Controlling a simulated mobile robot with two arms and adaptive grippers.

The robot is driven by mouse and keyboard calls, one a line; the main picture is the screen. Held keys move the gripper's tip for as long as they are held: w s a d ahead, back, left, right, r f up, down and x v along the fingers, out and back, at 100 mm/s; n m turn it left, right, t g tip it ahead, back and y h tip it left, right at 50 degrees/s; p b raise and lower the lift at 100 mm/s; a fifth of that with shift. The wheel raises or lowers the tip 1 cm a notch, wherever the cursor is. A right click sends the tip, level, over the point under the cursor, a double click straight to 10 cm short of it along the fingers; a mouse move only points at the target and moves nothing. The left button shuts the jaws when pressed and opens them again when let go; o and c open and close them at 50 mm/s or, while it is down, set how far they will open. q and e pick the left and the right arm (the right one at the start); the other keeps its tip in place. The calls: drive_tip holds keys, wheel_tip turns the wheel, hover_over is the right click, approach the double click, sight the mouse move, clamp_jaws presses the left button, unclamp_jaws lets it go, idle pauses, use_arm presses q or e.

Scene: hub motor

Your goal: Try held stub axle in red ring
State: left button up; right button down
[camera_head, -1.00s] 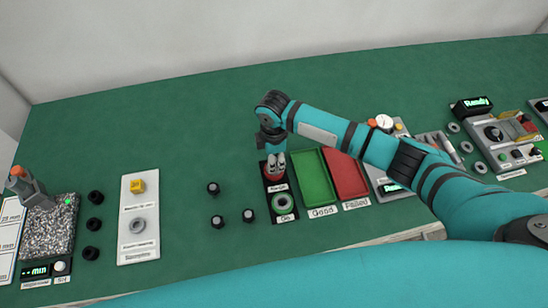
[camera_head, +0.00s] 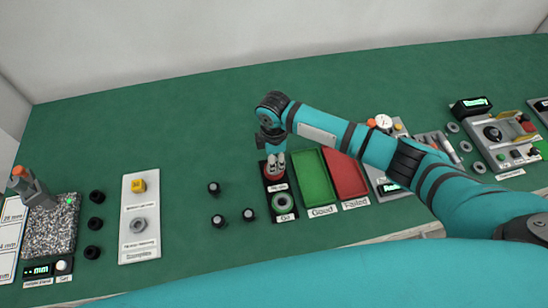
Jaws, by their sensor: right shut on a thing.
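My right gripper (camera_head: 275,165) points down over the back part of the black gauge plate (camera_head: 270,209), directly above the red ring (camera_head: 274,177). It is shut on the stub axle, which the fingers and wrist hide almost wholly. I cannot tell whether the axle's end is inside the red ring or just above it. The green ring (camera_head: 283,202) is in the front part of the same plate, by the label "Go", and looks empty. My left gripper is not in view.
A green tray (camera_head: 314,181) and a red tray (camera_head: 346,178) stand just right of the gauge plate. Several dark stub axles (camera_head: 218,220) stand to its left. A grey plate (camera_head: 139,185) lies farther left. The table behind is clear.

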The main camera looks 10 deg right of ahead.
drive_tip(key=shift+f, duration=0.4)
idle(0.6)
drive_tip(key=shift+r, duration=0.1)
idle(0.8)
drive_tip(key=shift+r+p, duration=0.6)
drive_tip(key=shift+p, duration=0.05)
